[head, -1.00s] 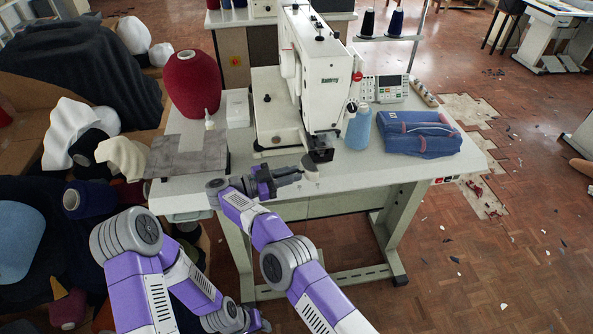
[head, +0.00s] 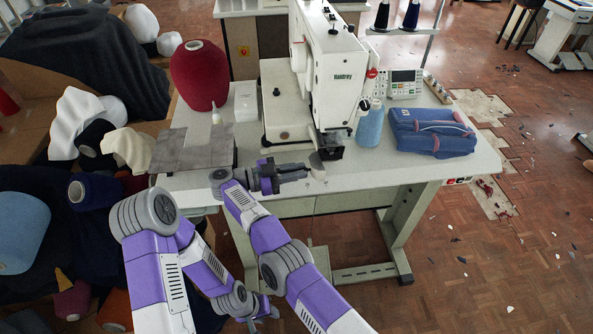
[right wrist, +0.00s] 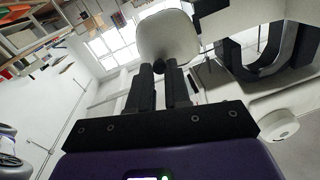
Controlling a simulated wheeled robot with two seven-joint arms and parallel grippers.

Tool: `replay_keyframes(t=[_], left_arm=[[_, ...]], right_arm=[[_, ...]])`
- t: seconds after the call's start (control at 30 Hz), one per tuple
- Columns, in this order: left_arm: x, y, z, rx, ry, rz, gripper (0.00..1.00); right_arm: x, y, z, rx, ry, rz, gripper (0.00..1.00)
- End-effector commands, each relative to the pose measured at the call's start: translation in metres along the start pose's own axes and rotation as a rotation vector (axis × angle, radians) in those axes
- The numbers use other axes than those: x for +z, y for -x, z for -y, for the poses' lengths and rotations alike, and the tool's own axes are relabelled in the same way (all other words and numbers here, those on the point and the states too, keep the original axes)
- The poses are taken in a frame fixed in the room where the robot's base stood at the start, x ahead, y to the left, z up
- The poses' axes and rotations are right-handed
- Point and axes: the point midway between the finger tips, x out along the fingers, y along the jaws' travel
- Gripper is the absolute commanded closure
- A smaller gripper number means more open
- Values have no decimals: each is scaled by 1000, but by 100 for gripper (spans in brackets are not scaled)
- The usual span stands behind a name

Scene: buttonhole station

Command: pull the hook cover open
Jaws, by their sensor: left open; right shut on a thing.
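The hook cover is a pale rounded plate (head: 317,166) at the front of the white buttonhole machine (head: 330,75), just below its dark needle area. In the right wrist view the cover (right wrist: 168,37) stands large at my fingertips, with a dark part at its lower edge. My right gripper (head: 303,172) comes from the left over the table's front edge. Its two black fingers (right wrist: 162,75) are shut at the cover's lower edge; the exact grip point is partly hidden. My left gripper (head: 270,310) hangs open and empty, low in front of the table, small in view.
On the white table (head: 390,170) stand a red thread cone (head: 200,75), a blue cone (head: 370,125), a blue bag (head: 433,132) and a control panel (head: 404,84). A grey plate (head: 193,150) lies at the left. Cones and cloth fill the left side. The front right tabletop is clear.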

Motion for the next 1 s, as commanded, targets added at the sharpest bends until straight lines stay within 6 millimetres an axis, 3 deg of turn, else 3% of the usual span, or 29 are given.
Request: replay_keyframes(t=[0.17,0.2,0.37,0.73,1.0], left_arm=[[0,0,0,0,0,0,57],[0,0,0,0,0,0,57],[0,0,0,0,0,0,57],[0,4,-1,0,0,0,57],[1,31,-12,0,0,0,57]], right_arm=[[-1,-3,2,-1,-3,-2,100],[-1,-3,2,-1,-3,-2,81],[0,-2,1,-1,-2,-1,57],[-4,-1,1,0,-1,0,57],[-38,-1,8,0,-4,-1,57]])
